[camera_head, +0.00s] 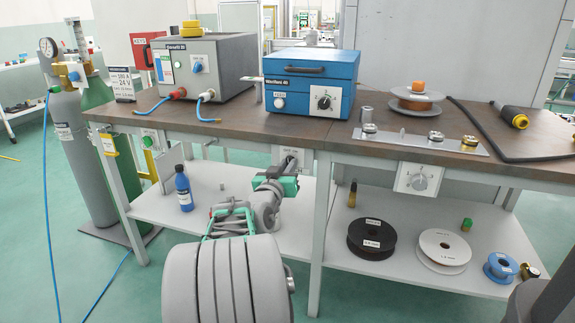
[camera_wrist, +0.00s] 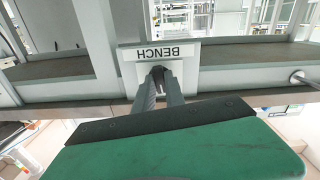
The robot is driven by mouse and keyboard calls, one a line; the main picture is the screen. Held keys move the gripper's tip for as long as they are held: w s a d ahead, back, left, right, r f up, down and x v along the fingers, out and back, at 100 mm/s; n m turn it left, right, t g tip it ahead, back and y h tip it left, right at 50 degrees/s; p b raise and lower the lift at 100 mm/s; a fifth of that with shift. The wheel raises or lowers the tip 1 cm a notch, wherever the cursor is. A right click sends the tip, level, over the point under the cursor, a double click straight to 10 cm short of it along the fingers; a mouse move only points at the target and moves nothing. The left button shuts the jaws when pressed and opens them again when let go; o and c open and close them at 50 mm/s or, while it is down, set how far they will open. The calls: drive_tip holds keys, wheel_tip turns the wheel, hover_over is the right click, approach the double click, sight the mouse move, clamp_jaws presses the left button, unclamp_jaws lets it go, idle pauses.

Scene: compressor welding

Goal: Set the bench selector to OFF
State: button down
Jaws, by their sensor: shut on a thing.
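The bench selector (camera_head: 279,151) is a small pale plate on the front edge of the bench, near the middle leg. In the wrist view its plate (camera_wrist: 133,66) shows upside down with the label "BENCH". My gripper (camera_head: 291,162) reaches up to this plate from below, and in the wrist view its two grey fingers (camera_wrist: 159,76) are closed on the dark knob at the plate. The fingers hide most of the knob, and I cannot read its setting.
Another dial plate (camera_head: 418,180) hangs on the bench front to the right. The brown bench top (camera_head: 250,118) carries a grey welder (camera_head: 222,60) and a blue box (camera_head: 322,70). The lower shelf (camera_head: 340,238) holds a blue bottle (camera_head: 183,190) and several spools.

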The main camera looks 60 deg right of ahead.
drive_tip(key=shift+n+p, duration=0.75)
drive_tip(key=shift+n, duration=1.35)
drive_tip(key=c, duration=1.4)
unclamp_jaws()
drive_tip(key=s+a+p, duration=0.1)
drive_tip(key=a, duration=0.6)
drive_tip(key=shift+a, duration=0.35)
